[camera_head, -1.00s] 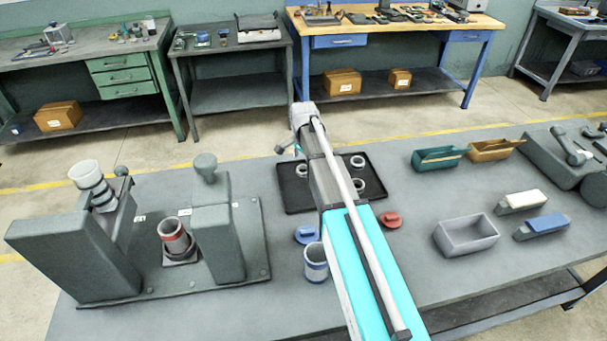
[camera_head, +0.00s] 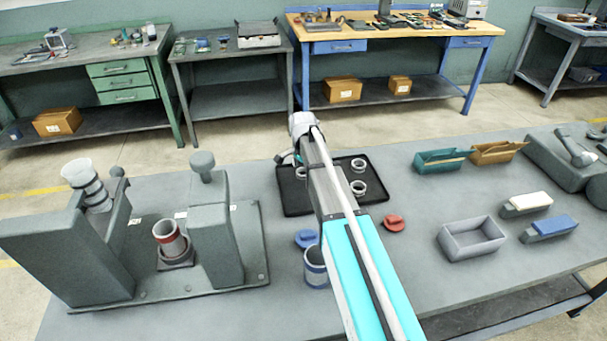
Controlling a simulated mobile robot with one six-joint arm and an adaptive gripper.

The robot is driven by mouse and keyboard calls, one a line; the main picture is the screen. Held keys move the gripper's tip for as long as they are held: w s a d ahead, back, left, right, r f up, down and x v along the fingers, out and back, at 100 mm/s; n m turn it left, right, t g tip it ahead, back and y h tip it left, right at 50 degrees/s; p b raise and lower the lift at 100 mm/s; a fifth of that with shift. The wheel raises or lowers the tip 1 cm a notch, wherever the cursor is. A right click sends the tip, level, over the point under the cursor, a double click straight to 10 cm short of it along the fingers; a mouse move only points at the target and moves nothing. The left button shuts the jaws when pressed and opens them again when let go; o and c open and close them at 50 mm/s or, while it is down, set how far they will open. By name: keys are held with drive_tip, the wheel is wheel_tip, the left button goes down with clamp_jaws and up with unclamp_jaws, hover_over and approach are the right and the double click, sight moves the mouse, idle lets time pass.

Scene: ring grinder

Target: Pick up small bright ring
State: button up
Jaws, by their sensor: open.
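Small bright rings lie on a black tray (camera_head: 378,197). One ring (camera_head: 358,164) is at its back right and another ring (camera_head: 358,187) is in front of that. A third ring (camera_head: 300,172) is at the left, beside my arm. I cannot tell from their size which is the small one. My gripper (camera_head: 287,158) is open at the far end of my arm, above the tray's back left part. It is small and partly hidden by the wrist, and no ring shows in it. My arm covers the middle of the tray.
A grey grinder fixture (camera_head: 215,230) with a red-banded cup (camera_head: 168,238) stands at the left. A blue-banded cup (camera_head: 315,266), blue lid (camera_head: 306,238) and red lid (camera_head: 394,223) are near my arm.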

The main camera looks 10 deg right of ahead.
drive_tip(key=c, duration=1.2)
drive_tip(key=shift+r, duration=0.15)
wheel_tip(320, 180, up, 3)
drive_tip(key=p, duration=0.3)
drive_tip(key=shift+s+a+r+p, duration=0.15)
drive_tip(key=shift+s+r+p, duration=1.5)
drive_tip(key=shift+s, duration=0.7)
drive_tip(key=shift+s+a+r+p, duration=0.2)
drive_tip(key=shift+s+r+p, duration=1.45)
drive_tip(key=shift+s, duration=0.65)
drive_tip(key=shift+s+a+r+p, duration=0.15)
drive_tip(key=shift+s+r+p, duration=1.5)
drive_tip(key=shift+s, duration=0.7)
drive_tip(key=shift+s+f, duration=0.15)
drive_tip(key=shift+s, duration=0.05)
